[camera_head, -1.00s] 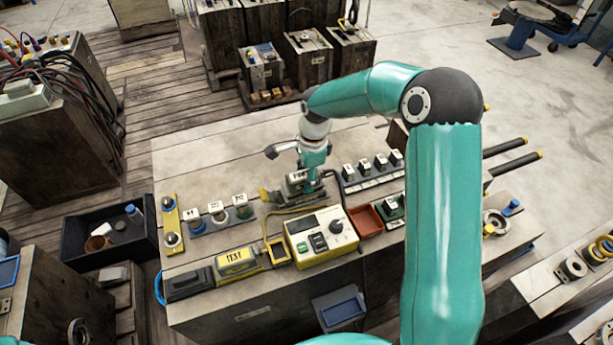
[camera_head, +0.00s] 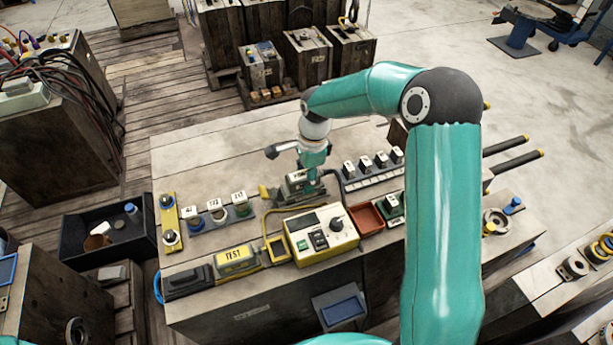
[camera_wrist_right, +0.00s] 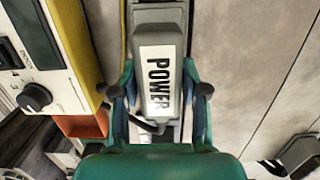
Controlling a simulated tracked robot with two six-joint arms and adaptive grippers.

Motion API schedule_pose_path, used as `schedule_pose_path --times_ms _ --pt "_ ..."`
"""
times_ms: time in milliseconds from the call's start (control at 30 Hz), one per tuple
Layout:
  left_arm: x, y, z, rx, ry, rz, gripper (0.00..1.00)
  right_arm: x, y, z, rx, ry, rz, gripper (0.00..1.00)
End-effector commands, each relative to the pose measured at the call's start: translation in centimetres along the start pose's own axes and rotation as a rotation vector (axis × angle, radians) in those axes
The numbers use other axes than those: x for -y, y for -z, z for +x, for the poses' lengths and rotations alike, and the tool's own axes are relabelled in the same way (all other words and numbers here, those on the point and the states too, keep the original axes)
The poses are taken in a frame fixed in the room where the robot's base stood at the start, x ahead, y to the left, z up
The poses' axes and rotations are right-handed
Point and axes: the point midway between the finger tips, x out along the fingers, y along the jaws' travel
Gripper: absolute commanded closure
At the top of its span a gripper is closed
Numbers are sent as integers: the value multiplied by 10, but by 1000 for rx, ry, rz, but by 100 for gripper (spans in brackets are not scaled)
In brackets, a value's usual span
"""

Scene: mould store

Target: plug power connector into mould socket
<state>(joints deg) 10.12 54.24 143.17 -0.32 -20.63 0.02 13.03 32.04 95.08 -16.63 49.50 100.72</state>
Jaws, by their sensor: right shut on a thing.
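The power connector (camera_head: 297,177) is a grey block with a white label, low over the middle of the bench. In the right wrist view, the connector (camera_wrist_right: 158,72) shows its label "POWER" and points toward the top edge. My right gripper (camera_head: 309,184) is shut on it. In that wrist view, the fingers of the gripper (camera_wrist_right: 160,92) press on both sides of its body. The connector's front end runs to the top edge there, so I cannot tell whether it sits in a socket. I cannot make out the mould socket for certain. My left gripper is not in view.
A cream test box (camera_head: 321,236) with a knob stands just in front of the gripper, beside a red tray (camera_head: 365,219). A row of labelled plugs (camera_head: 218,212) is to the left, another row (camera_head: 372,166) to the right. A yellow cable (camera_head: 283,211) runs close by.

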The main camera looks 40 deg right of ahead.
Motion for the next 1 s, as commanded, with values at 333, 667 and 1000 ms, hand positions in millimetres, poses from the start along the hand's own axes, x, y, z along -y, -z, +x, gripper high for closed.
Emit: schedule_pose_path --times_ms 333,667,1000 --pt "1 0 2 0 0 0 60 0 0 2 0 1 0 100" --pt "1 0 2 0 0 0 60 0 0 2 0 1 0 27" --pt "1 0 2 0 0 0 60 0 1 3 0 -1 0 6"
